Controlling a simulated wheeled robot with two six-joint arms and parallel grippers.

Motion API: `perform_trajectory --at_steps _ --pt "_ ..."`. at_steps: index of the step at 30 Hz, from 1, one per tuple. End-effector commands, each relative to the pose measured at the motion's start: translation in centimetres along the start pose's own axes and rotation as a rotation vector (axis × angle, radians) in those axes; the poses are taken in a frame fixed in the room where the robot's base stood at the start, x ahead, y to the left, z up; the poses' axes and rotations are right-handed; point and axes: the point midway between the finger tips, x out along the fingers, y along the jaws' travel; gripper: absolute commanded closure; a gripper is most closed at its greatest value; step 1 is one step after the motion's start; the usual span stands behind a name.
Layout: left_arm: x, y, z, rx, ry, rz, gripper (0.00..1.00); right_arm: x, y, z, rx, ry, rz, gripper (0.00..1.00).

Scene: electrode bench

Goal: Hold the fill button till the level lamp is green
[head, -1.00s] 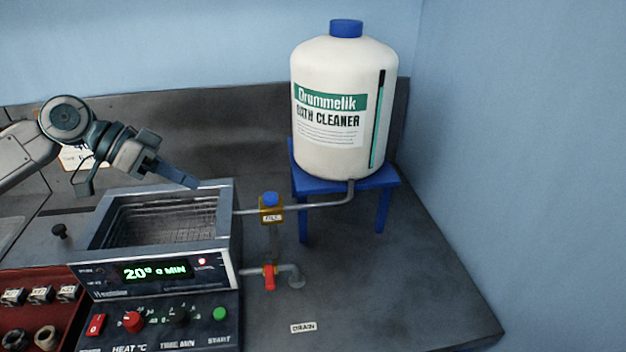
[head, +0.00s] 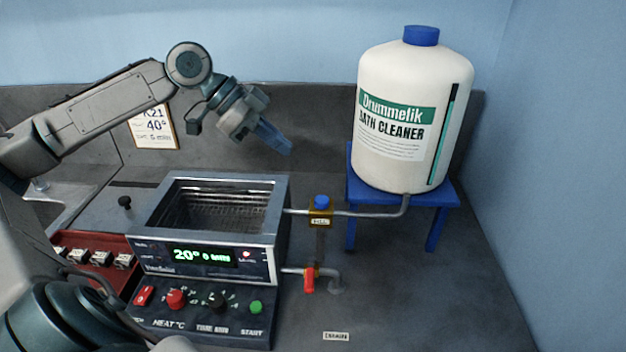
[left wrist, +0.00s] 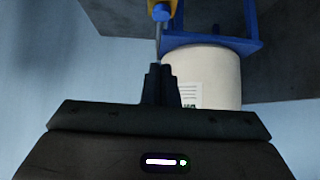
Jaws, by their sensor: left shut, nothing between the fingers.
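The blue fill button (head: 321,201) sits on a yellow valve block (head: 320,217) on the pipe between the bath and the cleaner tank. The level lamp (head: 247,255) on the bath's front panel glows red. My left gripper (head: 287,149) is shut and empty, held in the air above and left of the button, apart from it. In the left wrist view the shut fingers (left wrist: 160,72) point toward the button (left wrist: 160,12), at the top edge. My right gripper is not in view.
The bath (head: 282,215) reads 20° and 0 min. The white cleaner tank (head: 395,160) stands on a blue stand (head: 437,235) to the right. A red drain tap (head: 309,281) is below the button. The bench front right is clear.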

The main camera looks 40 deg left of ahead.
Motion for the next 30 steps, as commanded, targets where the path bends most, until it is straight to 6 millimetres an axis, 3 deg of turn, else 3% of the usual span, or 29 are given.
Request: perform_trajectory --at_steps 1,4,30 --pt "0.1 0.1 -0.5 0.000 0.004 0.004 1.00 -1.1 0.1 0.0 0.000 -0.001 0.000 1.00" --pt "0.8 0.1 -0.6 -0.002 0.007 0.002 1.00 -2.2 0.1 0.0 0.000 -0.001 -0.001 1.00" --pt "8.2 0.1 -0.3 -0.002 0.006 0.001 1.00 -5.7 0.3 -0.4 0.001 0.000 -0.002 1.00"
